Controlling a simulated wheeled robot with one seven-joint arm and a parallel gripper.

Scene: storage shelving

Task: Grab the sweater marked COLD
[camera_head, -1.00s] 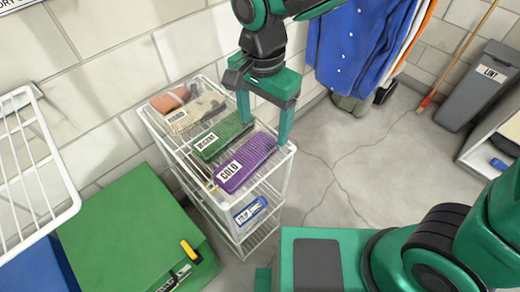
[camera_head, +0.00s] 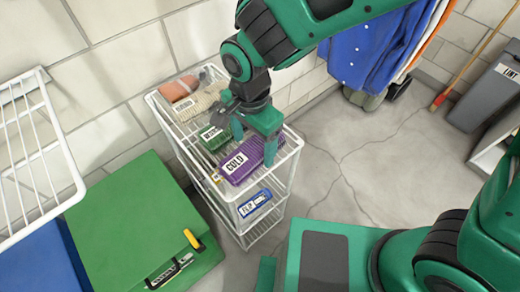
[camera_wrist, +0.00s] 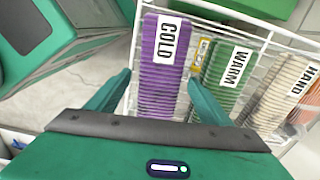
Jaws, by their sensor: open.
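The purple folded sweater (camera_head: 246,160) with a white COLD label lies on the top of a white wire rack (camera_head: 282,158). In the wrist view the COLD sweater (camera_wrist: 163,75) shows its ribbed folds and label. My gripper (camera_head: 254,146) is over the sweater, fingers pointing down. In the wrist view my gripper (camera_wrist: 160,95) is open, one finger to each side of the purple sweater, the right one between it and the green WARM sweater (camera_wrist: 226,78). I cannot tell whether the fingers touch the sweater.
A beige labelled item (camera_head: 200,102) and an orange item (camera_head: 180,87) lie farther back on the rack. A blue labelled item (camera_head: 255,203) is on a lower shelf. A green box (camera_head: 135,225) stands to the left, and blue clothes (camera_head: 370,45) hang behind.

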